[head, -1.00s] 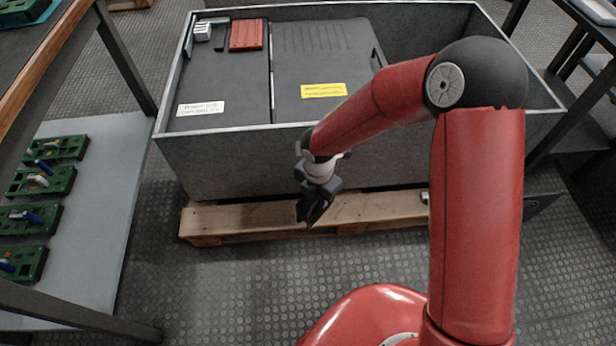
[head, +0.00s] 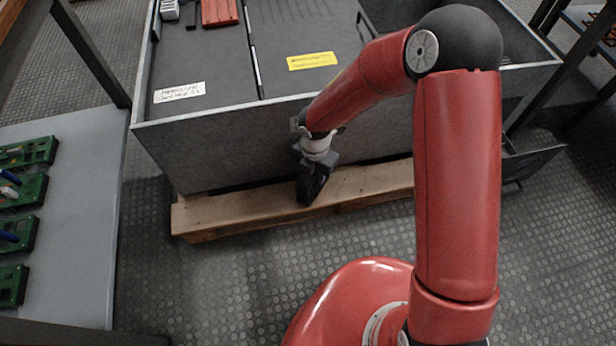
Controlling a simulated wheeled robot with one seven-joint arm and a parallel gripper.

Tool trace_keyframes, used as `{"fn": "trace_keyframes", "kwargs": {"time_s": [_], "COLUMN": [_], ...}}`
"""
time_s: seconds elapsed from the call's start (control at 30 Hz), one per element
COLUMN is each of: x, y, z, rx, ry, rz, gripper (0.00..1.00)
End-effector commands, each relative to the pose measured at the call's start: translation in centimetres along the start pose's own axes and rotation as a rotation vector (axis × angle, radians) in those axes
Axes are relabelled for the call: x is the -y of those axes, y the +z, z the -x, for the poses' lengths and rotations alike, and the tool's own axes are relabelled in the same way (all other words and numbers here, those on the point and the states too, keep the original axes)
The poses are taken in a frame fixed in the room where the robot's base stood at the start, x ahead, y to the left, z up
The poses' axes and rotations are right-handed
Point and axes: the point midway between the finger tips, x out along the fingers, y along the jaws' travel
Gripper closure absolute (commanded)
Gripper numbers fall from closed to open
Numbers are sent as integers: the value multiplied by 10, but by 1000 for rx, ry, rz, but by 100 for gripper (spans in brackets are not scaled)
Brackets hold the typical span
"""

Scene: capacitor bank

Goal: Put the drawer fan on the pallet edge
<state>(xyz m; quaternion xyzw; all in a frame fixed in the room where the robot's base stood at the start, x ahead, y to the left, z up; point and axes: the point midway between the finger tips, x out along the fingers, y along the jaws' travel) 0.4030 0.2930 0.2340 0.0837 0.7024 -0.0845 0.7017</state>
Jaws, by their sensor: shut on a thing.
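My gripper (head: 310,188) points down at the front of the big grey box, over or just in front of the wooden pallet edge (head: 235,210). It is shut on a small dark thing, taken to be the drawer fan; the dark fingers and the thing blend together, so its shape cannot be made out. Whether it touches the wood cannot be told. The pallet edge is a pale plank that sticks out below the box; my arm hides its right part.
The grey box (head: 225,150) with dark lids stands on the pallet. A yellow label (head: 312,61), a white label (head: 179,93) and a red ribbed block (head: 219,12) lie on top. A grey bench (head: 75,225) with green boards is at left. Floor in front is clear.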

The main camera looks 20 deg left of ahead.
Motion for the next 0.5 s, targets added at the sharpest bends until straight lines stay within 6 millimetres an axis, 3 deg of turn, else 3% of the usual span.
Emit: {"fn": "trace_keyframes", "kwargs": {"time_s": [0.4, 0.43, 0.5], "x": [3, 3, 3], "y": [5, 5, 4], "z": [-6, -7, -6], "rx": [1, 1, 1], "ry": [1, 1, 1], "rz": [4, 4, 4], "gripper": [97, 64, 55]}}
